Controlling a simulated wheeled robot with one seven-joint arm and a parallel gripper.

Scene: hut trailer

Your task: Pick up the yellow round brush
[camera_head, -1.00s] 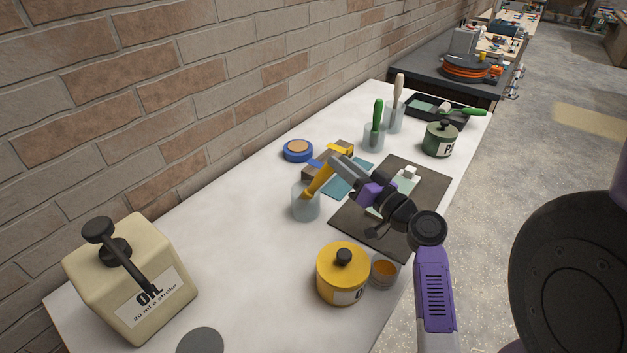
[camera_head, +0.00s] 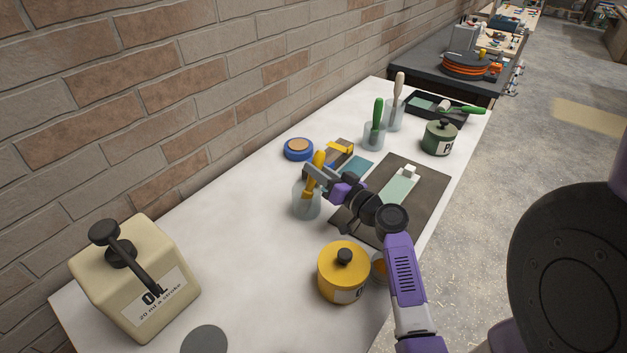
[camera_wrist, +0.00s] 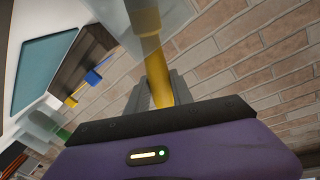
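The yellow round brush (camera_head: 318,160) stands nearly upright in a clear jar (camera_head: 307,203) near the middle of the white table, its lower end inside the jar. My gripper (camera_head: 314,178) is at the jar's mouth, coming from the right, with its fingers on both sides of the brush's yellow shaft. In the wrist view the yellow brush (camera_wrist: 158,80) runs between the two grey fingers (camera_wrist: 160,92), which appear closed against it. The clear jar (camera_wrist: 158,18) shows at the top there, around the far part of the brush.
A yellow lidded pot (camera_head: 342,273) stands in front, beside my arm. A cream oil can (camera_head: 135,285) is at front left. Behind are a blue tape roll (camera_head: 298,149), a wooden block (camera_head: 338,153) and jars with a green brush (camera_head: 377,120) and a pale brush (camera_head: 398,95). The brick wall borders the left.

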